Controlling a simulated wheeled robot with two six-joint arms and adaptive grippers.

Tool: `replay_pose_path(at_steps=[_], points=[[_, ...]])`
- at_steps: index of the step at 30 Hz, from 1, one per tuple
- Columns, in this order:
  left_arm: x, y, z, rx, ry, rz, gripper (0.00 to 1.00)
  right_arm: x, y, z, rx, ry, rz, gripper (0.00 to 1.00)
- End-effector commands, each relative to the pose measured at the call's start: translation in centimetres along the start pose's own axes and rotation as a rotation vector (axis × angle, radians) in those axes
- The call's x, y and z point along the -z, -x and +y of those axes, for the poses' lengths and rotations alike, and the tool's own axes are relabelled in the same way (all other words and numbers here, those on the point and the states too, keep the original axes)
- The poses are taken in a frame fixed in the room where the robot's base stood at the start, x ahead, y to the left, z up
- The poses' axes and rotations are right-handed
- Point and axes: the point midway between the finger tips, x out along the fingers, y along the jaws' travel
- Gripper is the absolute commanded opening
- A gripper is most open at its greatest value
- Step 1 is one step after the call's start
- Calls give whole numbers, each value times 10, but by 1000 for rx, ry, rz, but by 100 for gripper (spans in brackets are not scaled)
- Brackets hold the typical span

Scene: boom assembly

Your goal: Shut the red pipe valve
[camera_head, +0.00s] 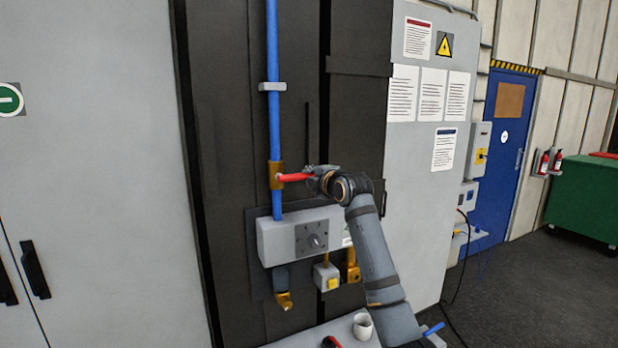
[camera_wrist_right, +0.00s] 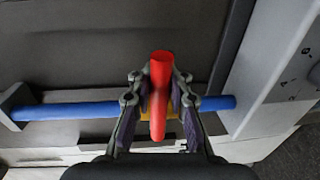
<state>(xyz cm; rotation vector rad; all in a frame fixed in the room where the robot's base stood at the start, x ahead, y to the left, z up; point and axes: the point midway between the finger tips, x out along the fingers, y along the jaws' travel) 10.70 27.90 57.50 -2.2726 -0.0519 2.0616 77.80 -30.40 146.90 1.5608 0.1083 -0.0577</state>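The red pipe valve has a red handle (camera_head: 293,177) on a brass body (camera_head: 275,175), set in a vertical blue pipe (camera_head: 272,120). The handle points right, crosswise to the pipe. My right gripper (camera_head: 315,174) is at the handle's right part. In the right wrist view the red handle (camera_wrist_right: 160,95) lies between the two fingers of my right gripper (camera_wrist_right: 160,88), and the pads look close against its sides. The blue pipe (camera_wrist_right: 70,110) runs crosswise behind, with the brass body mostly hidden behind the handle. My left gripper is not in view.
A grey box with a dial (camera_head: 311,238) is below the valve. Below it are a brass outlet (camera_head: 284,300) and a yellow-button box (camera_head: 327,277). A white cup (camera_head: 362,326) stands on a ledge. A grey cabinet (camera_head: 425,160) is to the right.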

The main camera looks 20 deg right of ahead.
Motion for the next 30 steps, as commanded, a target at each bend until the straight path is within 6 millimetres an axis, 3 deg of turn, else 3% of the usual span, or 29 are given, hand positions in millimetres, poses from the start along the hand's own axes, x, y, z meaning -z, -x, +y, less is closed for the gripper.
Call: replay_pose_path(at_steps=[1,6,17,30], points=[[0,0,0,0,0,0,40,0,0,-3,6,1,0,20],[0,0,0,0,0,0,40,0,0,-2,4,0,1,41],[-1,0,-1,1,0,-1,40,0,6,-1,1,-1,0,41],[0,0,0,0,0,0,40,0,100,-1,1,4,-1,41]])
